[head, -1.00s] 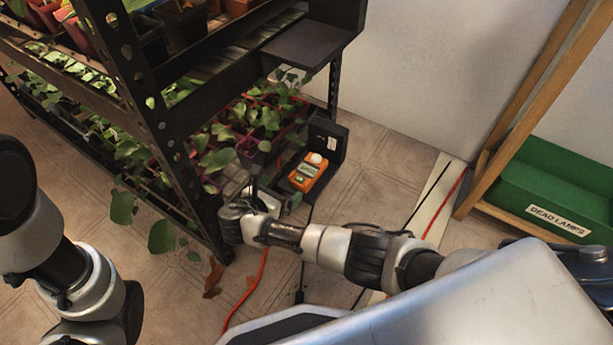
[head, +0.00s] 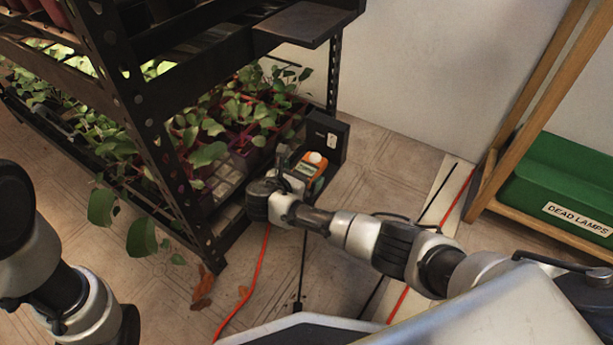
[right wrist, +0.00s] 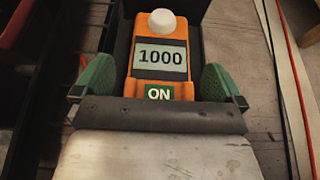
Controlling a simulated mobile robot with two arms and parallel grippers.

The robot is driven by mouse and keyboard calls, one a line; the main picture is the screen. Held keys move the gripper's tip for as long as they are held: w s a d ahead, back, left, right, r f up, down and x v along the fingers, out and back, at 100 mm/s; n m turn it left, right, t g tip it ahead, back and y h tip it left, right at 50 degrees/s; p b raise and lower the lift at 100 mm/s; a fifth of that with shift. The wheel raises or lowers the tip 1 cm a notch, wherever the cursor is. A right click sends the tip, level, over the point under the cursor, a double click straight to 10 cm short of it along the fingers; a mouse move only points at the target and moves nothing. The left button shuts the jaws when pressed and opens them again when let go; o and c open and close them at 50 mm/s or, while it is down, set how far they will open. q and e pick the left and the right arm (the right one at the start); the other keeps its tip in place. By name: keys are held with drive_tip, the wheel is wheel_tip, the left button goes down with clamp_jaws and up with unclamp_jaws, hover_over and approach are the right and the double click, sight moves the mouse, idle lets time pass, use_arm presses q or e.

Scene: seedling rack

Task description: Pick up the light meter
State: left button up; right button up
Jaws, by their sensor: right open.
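The light meter (head: 311,164) is orange with a white dome and lies at the end of the rack's low shelf, beside a black box. In the right wrist view the light meter (right wrist: 160,60) shows a display reading 1000 and a green ON label. My right gripper (head: 284,163) is at the near end of the meter. In the right wrist view its two green fingertips (right wrist: 160,84) are apart, one on each side of the meter's lower part, with gaps visible. My left arm shows at the left edge of the head view, but its gripper is out of view.
The black metal rack (head: 164,165) holds several seedlings on its lower shelf, with a dark ledge (head: 308,24) jutting out above. The black box (head: 327,137) stands just behind the meter. A red cord (head: 247,291) runs over the floor. A green DEAD LAMPS bin (head: 561,178) sits at right.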

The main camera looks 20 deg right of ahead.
drive_tip(key=shift+c, duration=0.5)
drive_tip(key=c, duration=1)
drive_tip(key=shift+c, duration=0.2)
drive_tip(key=shift+r, duration=0.15)
